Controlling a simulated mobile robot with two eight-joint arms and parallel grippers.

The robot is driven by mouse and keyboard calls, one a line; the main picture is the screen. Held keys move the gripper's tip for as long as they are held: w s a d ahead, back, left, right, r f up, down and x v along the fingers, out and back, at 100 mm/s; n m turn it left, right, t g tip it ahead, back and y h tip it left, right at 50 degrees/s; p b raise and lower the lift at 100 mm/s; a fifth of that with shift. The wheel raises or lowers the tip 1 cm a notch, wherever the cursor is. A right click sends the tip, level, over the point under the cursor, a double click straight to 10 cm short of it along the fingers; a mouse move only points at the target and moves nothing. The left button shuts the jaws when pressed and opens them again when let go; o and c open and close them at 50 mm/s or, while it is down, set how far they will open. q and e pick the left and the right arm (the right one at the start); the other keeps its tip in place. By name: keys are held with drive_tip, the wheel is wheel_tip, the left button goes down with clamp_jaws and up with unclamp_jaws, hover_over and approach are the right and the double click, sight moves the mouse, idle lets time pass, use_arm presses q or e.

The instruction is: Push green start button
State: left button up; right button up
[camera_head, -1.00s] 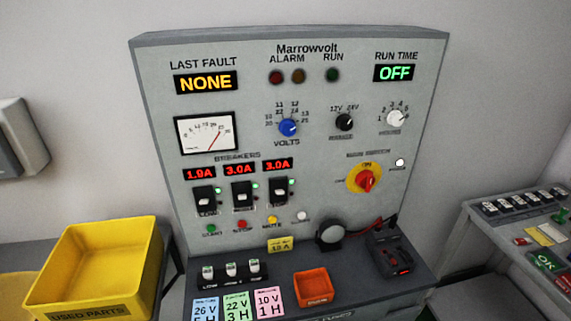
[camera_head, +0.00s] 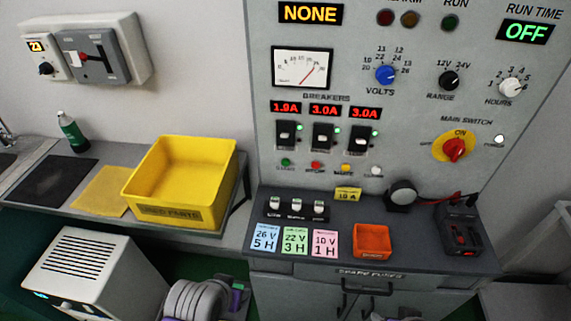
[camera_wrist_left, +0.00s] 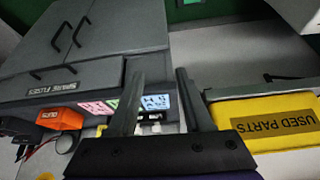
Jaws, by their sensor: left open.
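The green start button (camera_head: 286,162) is at the left of a row of small buttons on the panel (camera_head: 420,115), below the breakers. A red stop button (camera_head: 316,165) and a yellow mute button (camera_head: 346,167) sit to its right. The start button cannot be made out in that view. My right gripper is not in view.
A yellow used-parts bin (camera_head: 190,205) stands on the bench left of the panel. On the ledge are small switches, cards, an orange tray (camera_head: 372,240), a round grey device (camera_head: 401,195) and a black device (camera_head: 458,228). A white box (camera_head: 85,270) stands at lower left.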

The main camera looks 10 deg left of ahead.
use_arm(q)
clamp_jaws()
idle(1.5)
